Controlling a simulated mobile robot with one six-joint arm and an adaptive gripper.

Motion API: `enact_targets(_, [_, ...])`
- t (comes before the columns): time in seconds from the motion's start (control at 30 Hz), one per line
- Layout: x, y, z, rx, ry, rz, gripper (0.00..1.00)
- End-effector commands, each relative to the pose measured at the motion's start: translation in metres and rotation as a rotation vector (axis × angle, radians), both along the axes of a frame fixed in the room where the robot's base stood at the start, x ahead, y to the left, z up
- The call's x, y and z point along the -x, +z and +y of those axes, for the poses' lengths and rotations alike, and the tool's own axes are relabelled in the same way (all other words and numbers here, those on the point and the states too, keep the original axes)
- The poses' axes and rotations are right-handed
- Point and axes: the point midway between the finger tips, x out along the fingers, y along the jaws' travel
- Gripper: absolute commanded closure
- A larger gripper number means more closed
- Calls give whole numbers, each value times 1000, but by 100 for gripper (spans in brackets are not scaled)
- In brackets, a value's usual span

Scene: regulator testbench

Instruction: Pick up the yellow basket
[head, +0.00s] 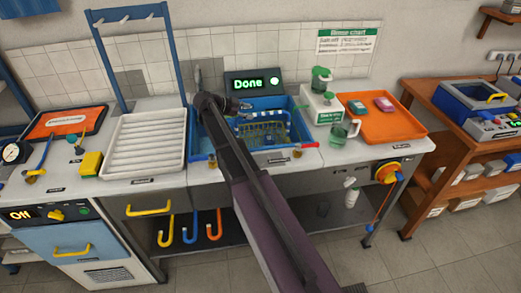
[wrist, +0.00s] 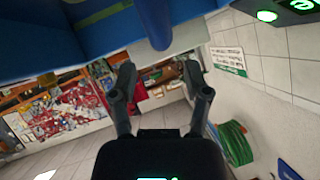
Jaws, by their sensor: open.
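I cannot make out the basket in the wrist view.
A "Done" display (head: 251,83) stands behind the basin. A white ribbed tray (head: 145,143) is left of it under a blue rack (head: 109,62). A green-topped dispenser (head: 321,98), a green mug (head: 343,132) and an orange tray (head: 389,128) are to the right.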

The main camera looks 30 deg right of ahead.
Motion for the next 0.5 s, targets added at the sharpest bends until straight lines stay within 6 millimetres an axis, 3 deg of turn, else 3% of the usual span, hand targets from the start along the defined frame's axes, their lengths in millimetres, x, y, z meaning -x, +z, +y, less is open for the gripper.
enact_targets(0.5, [1, -3, -7, 0, -1, 0, 38])
